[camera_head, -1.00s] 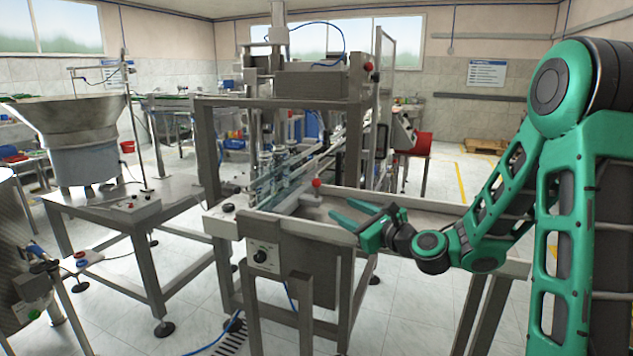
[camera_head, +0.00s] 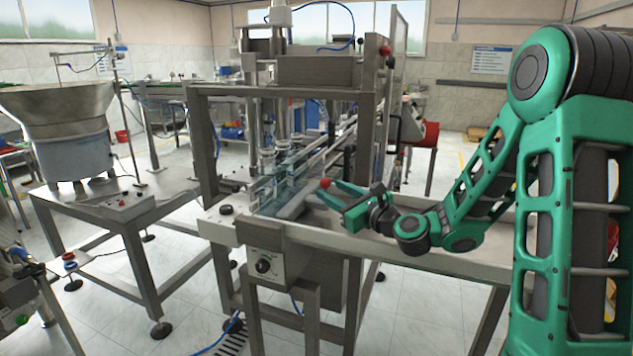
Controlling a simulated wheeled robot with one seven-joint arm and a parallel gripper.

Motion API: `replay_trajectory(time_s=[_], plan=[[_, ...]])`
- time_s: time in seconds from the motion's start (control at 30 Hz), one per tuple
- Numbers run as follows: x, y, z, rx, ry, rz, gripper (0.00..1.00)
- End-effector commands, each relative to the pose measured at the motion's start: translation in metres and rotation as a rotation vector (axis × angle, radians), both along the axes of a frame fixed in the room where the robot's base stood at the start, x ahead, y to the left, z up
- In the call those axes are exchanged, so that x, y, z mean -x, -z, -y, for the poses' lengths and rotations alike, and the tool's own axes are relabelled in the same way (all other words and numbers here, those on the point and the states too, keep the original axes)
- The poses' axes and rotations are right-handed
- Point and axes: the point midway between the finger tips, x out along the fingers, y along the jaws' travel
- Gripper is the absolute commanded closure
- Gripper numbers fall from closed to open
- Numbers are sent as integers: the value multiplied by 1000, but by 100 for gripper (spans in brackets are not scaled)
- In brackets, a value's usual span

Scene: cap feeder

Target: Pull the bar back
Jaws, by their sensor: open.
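A bar with a red ball knob (camera_head: 325,183) at its end shows at the front of the cap feeder machine (camera_head: 290,185). The rest of the bar is hard to make out behind the fingers and the machine's parts. My gripper (camera_head: 326,194) has green fingers that are open and point left. The fingertips are right by the red knob, over the metal tray. I cannot tell whether they touch the knob or only overlap it in the picture.
A metal frame post (camera_head: 364,170) rises just behind my gripper. The tray's front rim (camera_head: 440,263) runs below my arm. A control box with a dial (camera_head: 264,263) hangs on the front left. A bowl feeder (camera_head: 65,130) stands at the left.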

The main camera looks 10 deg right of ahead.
Motion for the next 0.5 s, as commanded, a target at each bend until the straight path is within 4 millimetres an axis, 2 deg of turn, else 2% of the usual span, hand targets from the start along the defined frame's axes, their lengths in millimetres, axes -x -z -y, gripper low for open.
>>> replay_trajectory(time_s=[0.3, 0.5], plan=[[-52, 0, -8, 1, 13, 3, 57], [-77, 0, -16, 1, 15, 2, 57]])
